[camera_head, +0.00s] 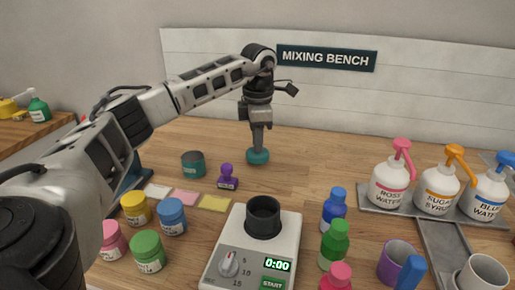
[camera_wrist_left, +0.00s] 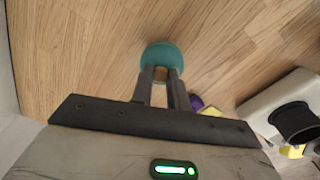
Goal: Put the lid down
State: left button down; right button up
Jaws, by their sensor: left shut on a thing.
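The lid is a round teal disc (camera_head: 258,157) at the back middle of the wooden counter. My left gripper (camera_head: 258,146) points straight down and is shut on it. The lid looks on or just above the wood; I cannot tell whether it touches. In the left wrist view the lid (camera_wrist_left: 161,55) shows at the tips of my left gripper's fingers (camera_wrist_left: 161,78), with bare wood around it. A teal jar (camera_head: 193,165) with a dark top stands to the left of the lid. My right gripper is not in view.
A purple stamp (camera_head: 228,178) stands in front of the lid, near coloured cards (camera_head: 214,203). Several paint-like jars (camera_head: 147,251) stand front left. A white timer device (camera_head: 232,249) holds a black cup (camera_head: 263,215). Pump bottles (camera_head: 389,184) stand right. Wood right of the lid is clear.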

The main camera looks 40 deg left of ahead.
pick_arm(q)
jog(key=shift+f, duration=1.55)
jog(key=c, duration=1.3)
grip_release()
jog(key=shift+c, duration=0.2)
notch_tip(320, 180, up, 12)
jog(key=shift+s+d, duration=0.2)
jog(key=shift+d, duration=0.05)
